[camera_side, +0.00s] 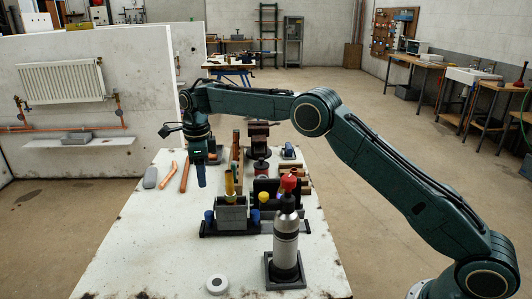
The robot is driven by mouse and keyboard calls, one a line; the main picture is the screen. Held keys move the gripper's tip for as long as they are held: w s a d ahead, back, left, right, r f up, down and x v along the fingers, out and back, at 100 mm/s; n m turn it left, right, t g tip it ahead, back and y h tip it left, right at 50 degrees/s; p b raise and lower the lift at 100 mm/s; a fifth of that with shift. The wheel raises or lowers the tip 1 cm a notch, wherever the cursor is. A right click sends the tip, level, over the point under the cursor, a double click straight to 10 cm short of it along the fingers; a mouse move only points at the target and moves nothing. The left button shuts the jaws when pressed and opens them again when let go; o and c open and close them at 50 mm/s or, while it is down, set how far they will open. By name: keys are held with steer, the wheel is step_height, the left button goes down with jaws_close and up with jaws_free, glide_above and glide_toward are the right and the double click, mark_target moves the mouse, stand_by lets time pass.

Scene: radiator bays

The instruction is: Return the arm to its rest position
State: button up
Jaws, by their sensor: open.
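My dark green arm reaches from the lower right across the white worktable (150,262). My gripper (201,180) hangs at the arm's far end, pointing down, above the left part of the table near its far half. Its jaws are open as far as this small view shows, and I see nothing held in them. A grey, rounded flat object (150,178) lies left of those tools.
A grey bottle with a red top (286,245) stands in a dark holder at the front. A tool caddy (232,217) stands behind it. A white roll (217,284) lies near the front edge. A radiator (62,82) hangs on the left partition, above a shelf (80,143).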

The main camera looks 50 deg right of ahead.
steer(key=shift+r, duration=0.15)
steer(key=s+d+r+n+t, duration=0.1)
steer(key=s+d+r+n, duration=0.2)
steer(key=s+r+n, duration=0.5)
steer(key=s+d+r+n+t, duration=0.2)
steer(key=s+d+r+n, duration=0.15)
steer(key=s+r, duration=0.7)
steer(key=s+d+f+n+t, duration=0.1)
steer(key=s+f+n, duration=0.2)
steer(key=s+n, duration=0.4)
steer(key=s+f+n+t, duration=0.1)
steer(key=s+f+n, duration=0.2)
steer(key=s, duration=1.6)
steer(key=n, duration=0.3)
steer(key=shift+s+d+f+n, duration=0.25)
steer(key=shift+d+n, duration=0.1)
